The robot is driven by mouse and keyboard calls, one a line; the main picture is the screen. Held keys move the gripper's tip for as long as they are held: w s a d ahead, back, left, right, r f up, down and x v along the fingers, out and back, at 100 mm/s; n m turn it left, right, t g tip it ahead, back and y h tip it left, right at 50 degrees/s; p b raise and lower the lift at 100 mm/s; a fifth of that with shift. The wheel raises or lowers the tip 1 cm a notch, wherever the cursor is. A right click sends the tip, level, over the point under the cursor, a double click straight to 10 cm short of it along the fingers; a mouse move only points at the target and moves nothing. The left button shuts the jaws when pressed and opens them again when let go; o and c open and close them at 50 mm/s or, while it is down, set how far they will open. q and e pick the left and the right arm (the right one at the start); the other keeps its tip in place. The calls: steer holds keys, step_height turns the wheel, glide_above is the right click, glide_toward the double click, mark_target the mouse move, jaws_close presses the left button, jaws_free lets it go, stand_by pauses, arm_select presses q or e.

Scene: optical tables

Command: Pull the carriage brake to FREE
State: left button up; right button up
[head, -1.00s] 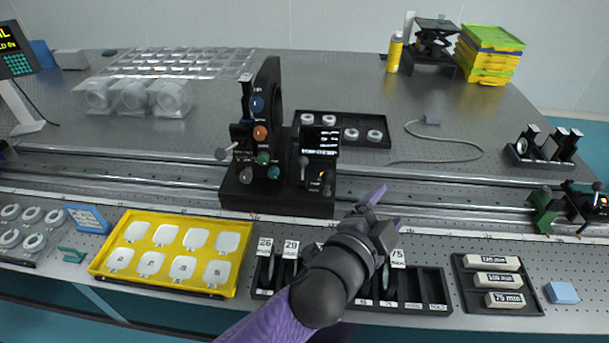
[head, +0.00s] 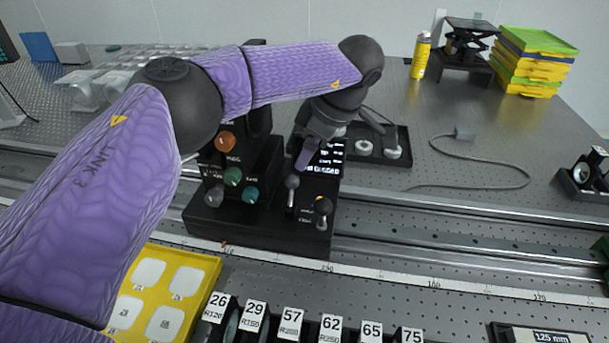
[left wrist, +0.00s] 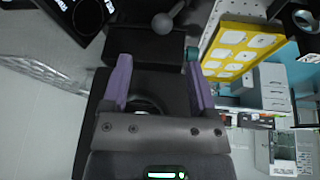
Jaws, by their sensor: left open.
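The carriage (head: 255,228) is a black block on the rail, with coloured knobs and a small lit display (head: 327,158). Two ball-tipped levers stand on its right part: one upright by the display (head: 292,182) and one lower and to the right (head: 323,206). Their labels are too small to read, so I cannot tell which is the brake. My left gripper (head: 308,155) is open above the levers, pointing down, its far finger partly hidden. In the left wrist view the open fingers (left wrist: 158,82) have a grey ball lever (left wrist: 163,22) beyond their tips, apart from them.
A yellow tray (head: 208,275) lies at front left, partly behind my left arm. A row of numbered lens holders (head: 290,325) stands in front. A black tray with white rings (head: 400,150) sits behind the carriage. A cable (head: 480,187) lies at the right.

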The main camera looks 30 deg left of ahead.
mark_target(293, 177)
arm_select(q)
steer(key=b+x, duration=0.1)
steer(key=x, duration=0.2)
steer(key=b+x, duration=0.1)
steer(key=x, duration=0.3)
steer(key=shift+s+a+f, duration=0.1)
steer(key=shift+s+f, duration=0.1)
steer(key=shift+f, duration=0.15)
steer(key=shift+a+f, duration=0.15)
steer(key=shift+f, duration=0.15)
arm_select(e)
steer(key=shift+s+d+f, duration=0.3)
steer(key=shift+f, duration=0.25)
steer(key=shift+s+d+f, duration=0.25)
steer(key=shift+f, duration=0.25)
